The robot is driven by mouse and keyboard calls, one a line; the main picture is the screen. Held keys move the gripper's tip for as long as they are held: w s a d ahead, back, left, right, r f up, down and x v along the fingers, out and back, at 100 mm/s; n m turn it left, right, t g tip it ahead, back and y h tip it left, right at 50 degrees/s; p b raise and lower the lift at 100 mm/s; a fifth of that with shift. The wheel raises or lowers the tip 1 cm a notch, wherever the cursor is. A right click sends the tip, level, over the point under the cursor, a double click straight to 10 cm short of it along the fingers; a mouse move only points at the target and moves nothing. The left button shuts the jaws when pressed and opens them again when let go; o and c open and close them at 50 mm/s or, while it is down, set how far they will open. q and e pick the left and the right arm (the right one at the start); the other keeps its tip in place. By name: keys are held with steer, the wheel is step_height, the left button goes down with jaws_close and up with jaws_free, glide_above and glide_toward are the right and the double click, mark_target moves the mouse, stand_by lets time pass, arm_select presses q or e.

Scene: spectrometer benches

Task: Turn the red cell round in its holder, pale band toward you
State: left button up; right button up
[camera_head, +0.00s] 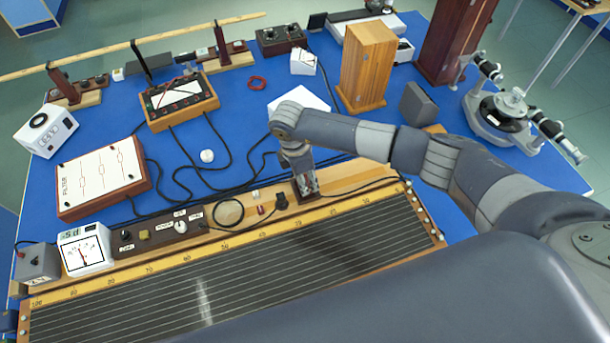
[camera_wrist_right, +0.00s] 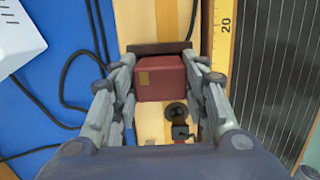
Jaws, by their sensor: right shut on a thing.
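In the right wrist view the red cell (camera_wrist_right: 165,84) is a dark red block between the fingers of my right gripper (camera_wrist_right: 164,88). The fingers are closed on its left and right sides. A small tan patch shows on its upper face toward the left. A dark brown bar (camera_wrist_right: 160,47), perhaps part of the holder, lies against its far edge; I cannot tell whether the cell is seated in it. In the head view my right gripper (camera_head: 307,187) points down over the wooden strip, and it hides the cell and holder. My left gripper is not in view.
A long wooden rail board (camera_head: 345,187) with a scale runs along the bench front. A black knob (camera_wrist_right: 176,112) sits close to the cell's near side. Black cables (camera_head: 180,190) lie on the blue bench. A wooden box (camera_head: 367,65) and white box (camera_head: 300,98) stand behind my right arm.

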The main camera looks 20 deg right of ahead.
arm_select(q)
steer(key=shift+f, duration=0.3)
arm_select(e)
steer(key=shift+f, duration=0.35)
steer(key=o, duration=1.2)
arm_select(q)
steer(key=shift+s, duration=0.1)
arm_select(e)
steer(key=r, duration=0.4)
steer(key=a+r, duration=0.1)
steer(key=r, duration=0.7)
steer(key=shift+a, duration=0.4)
steer(key=shift+f, duration=0.1)
